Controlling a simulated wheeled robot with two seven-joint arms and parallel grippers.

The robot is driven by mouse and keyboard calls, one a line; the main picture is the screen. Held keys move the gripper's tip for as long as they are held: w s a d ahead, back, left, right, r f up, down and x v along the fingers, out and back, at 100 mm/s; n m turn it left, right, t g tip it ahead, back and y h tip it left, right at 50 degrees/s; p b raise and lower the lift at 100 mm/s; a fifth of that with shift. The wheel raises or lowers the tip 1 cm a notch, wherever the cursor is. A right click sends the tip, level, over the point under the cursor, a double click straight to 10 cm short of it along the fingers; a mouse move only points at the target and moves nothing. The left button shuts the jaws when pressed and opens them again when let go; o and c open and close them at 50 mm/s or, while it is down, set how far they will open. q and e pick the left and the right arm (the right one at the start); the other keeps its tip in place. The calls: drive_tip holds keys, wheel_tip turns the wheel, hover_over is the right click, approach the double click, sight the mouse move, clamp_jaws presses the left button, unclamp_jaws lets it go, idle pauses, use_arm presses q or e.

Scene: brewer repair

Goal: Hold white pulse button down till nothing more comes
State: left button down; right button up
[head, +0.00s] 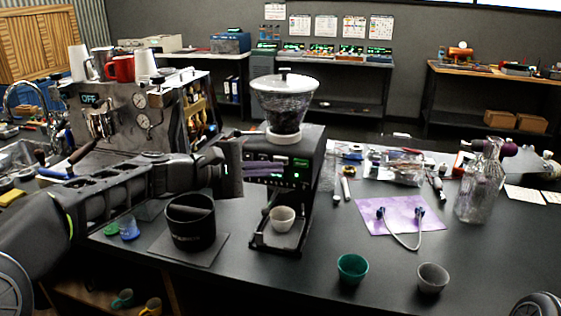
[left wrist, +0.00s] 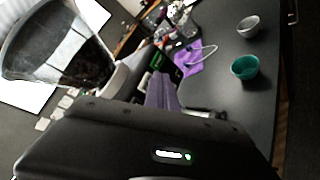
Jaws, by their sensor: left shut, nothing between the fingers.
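The grinder (head: 312,150) stands on the dark counter with a clear hopper (head: 284,98) partly filled with dark beans. Its front panel (head: 290,178) shows small green and white lights. A small pale cup (head: 282,219) sits on the grinder's base below the panel. My left gripper (head: 270,170) is shut and empty, with its fingertips at the left part of the panel. The white pulse button cannot be made out; my fingers may cover it. In the left wrist view, the shut fingers (left wrist: 160,90) point at the grinder beside the hopper (left wrist: 60,45). Contact cannot be told. My right gripper is not in view.
A black knock box (head: 190,225) stands left of the grinder, below my left arm. The espresso machine (head: 120,115) is behind the arm. A green cup (head: 352,268), a grey cup (head: 432,278), a purple mat (head: 400,214) and a glass jug (head: 480,185) are to the right.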

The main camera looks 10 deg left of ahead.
use_arm(q)
drive_tip(key=shift+w, duration=0.4)
drive_tip(key=shift+w, duration=0.35)
idle(2.3)
drive_tip(key=shift+s, duration=0.15)
idle(1.1)
drive_tip(key=shift+s+b, duration=0.4)
drive_tip(key=shift+s, duration=0.25)
drive_tip(key=shift+s+a+f+b, duration=0.1)
drive_tip(key=shift+s+b, duration=0.25)
drive_tip(key=shift+s, duration=0.15)
drive_tip(key=s+b, duration=0.1)
drive_tip(key=s, duration=0.3)
drive_tip(key=shift+a+b, duration=0.1)
drive_tip(key=shift+b, duration=0.2)
